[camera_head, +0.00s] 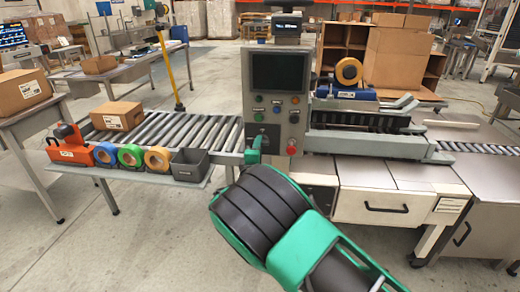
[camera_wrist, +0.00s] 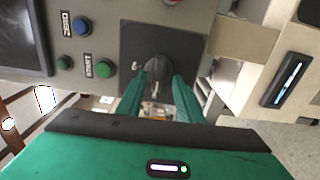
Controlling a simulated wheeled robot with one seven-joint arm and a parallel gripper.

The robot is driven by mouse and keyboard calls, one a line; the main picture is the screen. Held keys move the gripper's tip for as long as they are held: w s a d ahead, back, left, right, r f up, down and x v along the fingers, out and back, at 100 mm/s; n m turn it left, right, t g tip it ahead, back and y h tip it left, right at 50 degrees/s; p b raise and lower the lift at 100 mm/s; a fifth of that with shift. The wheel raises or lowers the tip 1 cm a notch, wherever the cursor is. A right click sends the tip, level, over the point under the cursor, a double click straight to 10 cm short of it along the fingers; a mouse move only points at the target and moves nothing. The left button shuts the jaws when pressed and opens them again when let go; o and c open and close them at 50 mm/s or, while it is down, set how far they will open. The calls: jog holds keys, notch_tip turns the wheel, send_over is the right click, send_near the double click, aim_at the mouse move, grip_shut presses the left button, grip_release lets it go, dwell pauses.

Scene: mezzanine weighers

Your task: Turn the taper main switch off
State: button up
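The taper's grey control box (camera_head: 277,90) stands upright in the middle of the head view, with a dark screen and coloured buttons. Its main switch is a black rotary knob (camera_wrist: 158,70) on a dark square plate (camera_wrist: 190,48), seen in the wrist view. My gripper (camera_head: 257,150) is at the lower left of the box face. In the wrist view my two green fingers (camera_wrist: 159,84) flank the knob closely, one on each side, and appear shut on it. The fingers hide the knob's sides, and its marking cannot be read. In the head view my gripper hides the switch.
A red button (camera_head: 291,150) sits right of my gripper. Green (camera_wrist: 103,68) and blue (camera_wrist: 64,62) buttons lie left of the switch. A grey bin (camera_head: 190,164) and tape rolls (camera_head: 131,155) line the roller conveyor's front edge. A drawer unit (camera_head: 375,200) stands at right.

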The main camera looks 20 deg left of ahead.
jog(key=v, duration=1)
jog(key=shift+s, duration=0.35)
